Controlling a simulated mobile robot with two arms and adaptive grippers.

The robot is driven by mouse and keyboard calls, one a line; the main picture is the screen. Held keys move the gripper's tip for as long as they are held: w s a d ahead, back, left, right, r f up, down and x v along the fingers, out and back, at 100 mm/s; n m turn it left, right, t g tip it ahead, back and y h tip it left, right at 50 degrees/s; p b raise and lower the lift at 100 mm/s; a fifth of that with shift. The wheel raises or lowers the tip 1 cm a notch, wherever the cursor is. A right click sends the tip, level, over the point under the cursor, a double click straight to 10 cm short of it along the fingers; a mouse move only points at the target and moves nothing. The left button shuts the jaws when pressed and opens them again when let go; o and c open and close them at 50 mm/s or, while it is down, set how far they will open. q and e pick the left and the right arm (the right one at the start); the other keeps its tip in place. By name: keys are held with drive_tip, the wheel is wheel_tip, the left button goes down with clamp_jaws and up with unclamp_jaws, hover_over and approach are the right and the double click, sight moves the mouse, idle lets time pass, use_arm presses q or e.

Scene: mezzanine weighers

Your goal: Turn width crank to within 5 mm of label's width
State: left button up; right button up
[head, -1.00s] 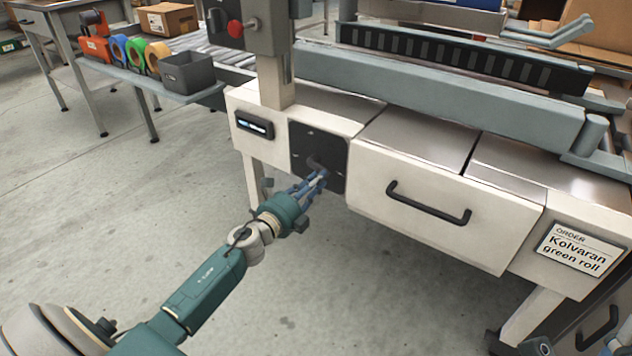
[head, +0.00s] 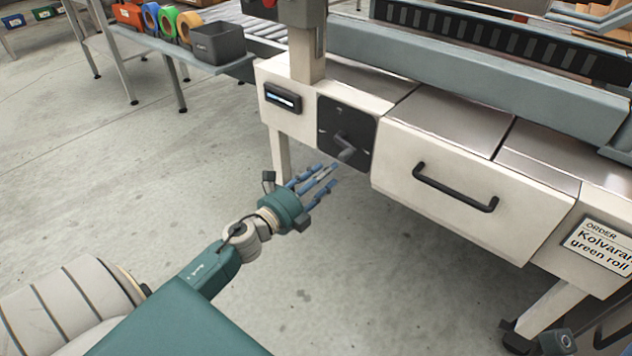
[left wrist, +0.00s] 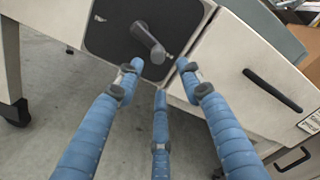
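The width crank (head: 345,147) is a dark grey arm with a knob on a black square plate (head: 360,122) on the machine's white front. In the left wrist view the crank (left wrist: 150,42) shows just beyond the fingertips, its knob end toward lower right. My left gripper (head: 326,176) has blue fingers, spread and empty, in front of and below the crank, apart from it. The fingers (left wrist: 160,74) also show open in the left wrist view. A small lit display (head: 283,97) is left of the plate; its reading is too small to tell.
A white drawer with a black handle (head: 455,188) is right of the crank plate. An order card (head: 602,246) reading "Kolvaran green roll" is farther right. A side shelf holds coloured tape rolls (head: 168,22) and a grey bin (head: 217,43). The floor around my left arm is clear.

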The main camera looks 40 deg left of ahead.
use_arm(q)
drive_tip(key=shift+s+a, duration=0.1)
drive_tip(key=shift+s, duration=1.75)
